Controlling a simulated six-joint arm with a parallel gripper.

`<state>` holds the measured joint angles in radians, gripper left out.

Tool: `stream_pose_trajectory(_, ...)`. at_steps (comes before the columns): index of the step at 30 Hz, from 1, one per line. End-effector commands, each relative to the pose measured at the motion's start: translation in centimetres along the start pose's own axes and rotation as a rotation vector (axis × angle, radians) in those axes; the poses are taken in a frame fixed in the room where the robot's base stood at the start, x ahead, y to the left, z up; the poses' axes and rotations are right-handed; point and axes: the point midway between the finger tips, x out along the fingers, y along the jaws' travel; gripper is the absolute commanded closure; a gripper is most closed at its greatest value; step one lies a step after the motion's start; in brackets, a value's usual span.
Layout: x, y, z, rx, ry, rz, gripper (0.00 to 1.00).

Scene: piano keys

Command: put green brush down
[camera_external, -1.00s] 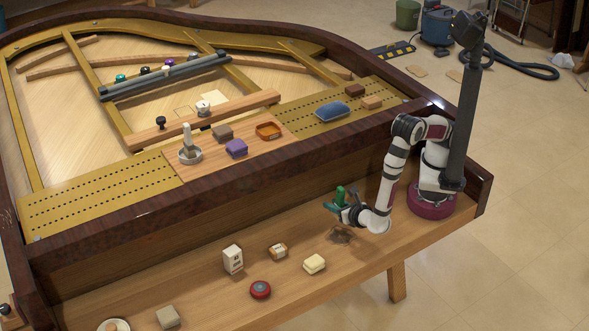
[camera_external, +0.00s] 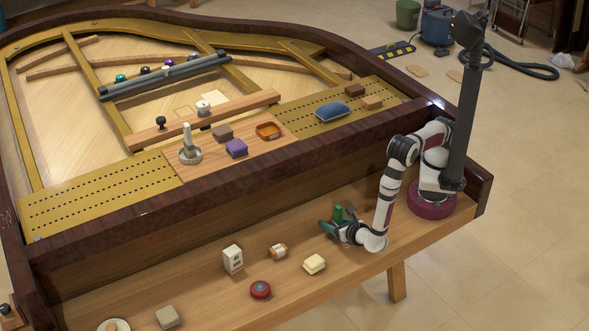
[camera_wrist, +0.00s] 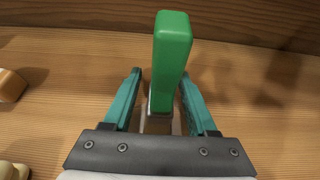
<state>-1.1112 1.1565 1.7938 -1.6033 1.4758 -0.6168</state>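The green brush (camera_external: 338,213) stands roughly upright on the wooden ledge in front of the piano body. In the wrist view its green handle (camera_wrist: 170,62) rises towards the camera, with a pale lower part beneath it. My gripper (camera_external: 339,224) is low at the ledge, around the brush. In the wrist view its teal fingers (camera_wrist: 160,74) are spread on both sides of the brush. A gap shows between the left finger and the brush; the right finger is very close to it. The brush's foot is partly hidden.
On the ledge (camera_external: 205,285) to the left are a cream block (camera_external: 314,264), a small brown-and-white item (camera_external: 278,251), a white box (camera_external: 233,259) and a red round item (camera_external: 260,289). The piano's wooden front wall (camera_external: 200,232) rises behind the gripper.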

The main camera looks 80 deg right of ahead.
Motion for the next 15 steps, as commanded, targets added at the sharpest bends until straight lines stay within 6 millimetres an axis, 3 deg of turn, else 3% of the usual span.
stream_pose_trajectory(7,-0.9,0.1,0.3,0.002,0.0,0.002,0.42)
stream_pose_trajectory(15,-8.3,0.1,0.2,0.002,0.002,0.005,0.42)
